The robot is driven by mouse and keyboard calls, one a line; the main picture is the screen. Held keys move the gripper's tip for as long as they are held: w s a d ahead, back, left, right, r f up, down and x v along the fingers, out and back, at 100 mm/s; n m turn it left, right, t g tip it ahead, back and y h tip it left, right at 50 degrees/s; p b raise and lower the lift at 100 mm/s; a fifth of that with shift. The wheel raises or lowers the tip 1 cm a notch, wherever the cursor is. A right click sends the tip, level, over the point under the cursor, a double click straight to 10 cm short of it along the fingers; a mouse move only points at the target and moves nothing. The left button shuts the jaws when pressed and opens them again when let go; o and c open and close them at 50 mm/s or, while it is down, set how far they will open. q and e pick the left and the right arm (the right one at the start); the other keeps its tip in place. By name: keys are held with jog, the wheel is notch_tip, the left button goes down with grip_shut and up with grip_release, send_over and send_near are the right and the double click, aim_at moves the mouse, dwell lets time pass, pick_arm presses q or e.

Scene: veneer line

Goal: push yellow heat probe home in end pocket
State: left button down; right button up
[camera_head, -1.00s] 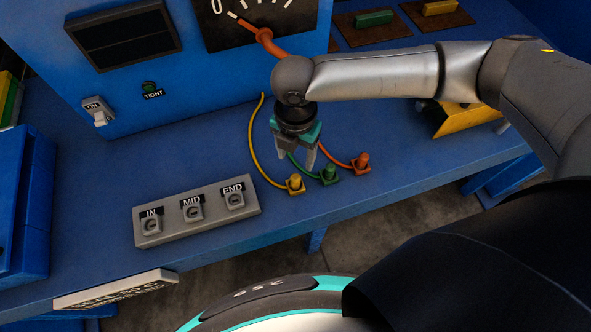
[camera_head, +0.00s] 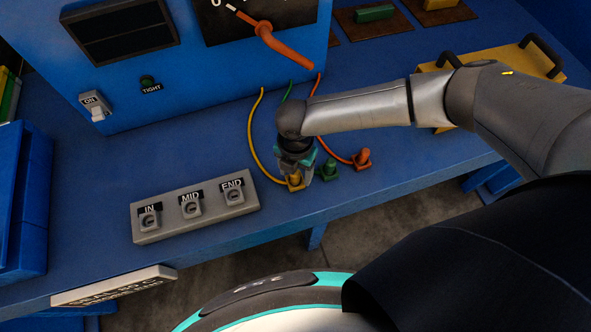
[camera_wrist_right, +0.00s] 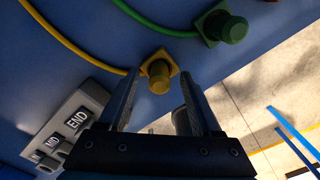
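The yellow heat probe (camera_head: 294,182) stands on the blue bench on its square base, with a yellow cable running back to the blue cabinet. My right gripper (camera_head: 296,176) is directly above it, pointing down. In the right wrist view the two fingers are apart, and the yellow probe (camera_wrist_right: 158,72) shows between and just beyond their tips; I cannot tell whether they touch it. The grey pocket block (camera_head: 196,207) lies left of the probe, with pockets labelled IN, MID and END. The END pocket (camera_head: 234,194) is the one nearest the probe. My left gripper is not in view.
A green probe (camera_head: 329,170) and an orange probe (camera_head: 363,158) stand close to the right of the yellow one. The blue cabinet (camera_head: 210,90) rises behind. A yellow tray with black handles (camera_head: 490,85) lies at back right. The bench's front edge is close.

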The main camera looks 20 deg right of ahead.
grip_shut()
dwell(0.3)
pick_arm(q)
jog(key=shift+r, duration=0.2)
pick_arm(e)
jog(key=shift+r, duration=0.15)
